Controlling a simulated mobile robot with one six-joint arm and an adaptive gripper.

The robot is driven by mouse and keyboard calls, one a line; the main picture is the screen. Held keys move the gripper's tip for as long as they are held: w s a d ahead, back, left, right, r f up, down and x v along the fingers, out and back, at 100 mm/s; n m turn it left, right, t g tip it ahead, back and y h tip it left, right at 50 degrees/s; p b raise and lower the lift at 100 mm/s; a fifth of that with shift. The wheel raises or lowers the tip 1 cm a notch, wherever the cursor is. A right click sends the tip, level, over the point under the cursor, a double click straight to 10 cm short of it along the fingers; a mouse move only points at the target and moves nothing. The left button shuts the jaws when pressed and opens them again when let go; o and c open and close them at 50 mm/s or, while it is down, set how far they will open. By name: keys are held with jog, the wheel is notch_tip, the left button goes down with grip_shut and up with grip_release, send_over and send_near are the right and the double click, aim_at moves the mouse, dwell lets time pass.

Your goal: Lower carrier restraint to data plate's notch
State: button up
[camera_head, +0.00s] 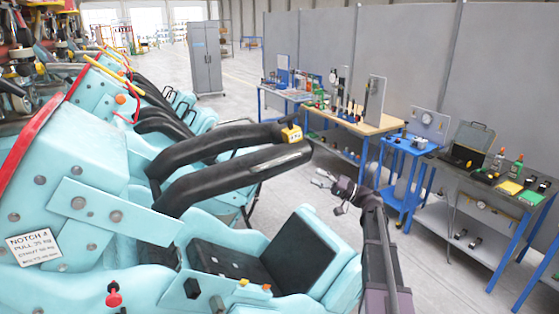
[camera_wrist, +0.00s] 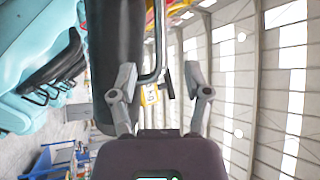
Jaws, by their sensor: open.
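The turquoise coaster carrier has a raised black padded restraint (camera_head: 235,175) angled over its black seat (camera_head: 298,245). A yellow tag (camera_head: 292,134) is at the restraint's upper end. The white data plate (camera_head: 33,249) at lower left reads "NOTCH 4", with "PULL 25 kg" and smaller unclear lines below. My gripper (camera_head: 322,178) is open, just right of and below the restraint's end. In the wrist view, the restraint's black tube (camera_wrist: 115,45) runs at left. A thin black bent bar (camera_wrist: 160,45) lies between my open fingers (camera_wrist: 159,72), with the yellow tag (camera_wrist: 149,95) behind. Contact is unclear.
A red knob (camera_head: 113,296) sits on the carrier's near side. More turquoise carriers stand behind. Workbenches with tools (camera_head: 360,124), a blue cart (camera_head: 405,150) and a dark bench (camera_head: 500,190) line the right wall. Grey floor is open between the train and the benches.

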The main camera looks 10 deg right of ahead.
aim_at(280, 161)
jog(key=p+x, duration=0.4)
jog(key=x, duration=1)
jog(key=shift+p, duration=0.35)
jog(key=shift+f, duration=0.1)
grip_shut()
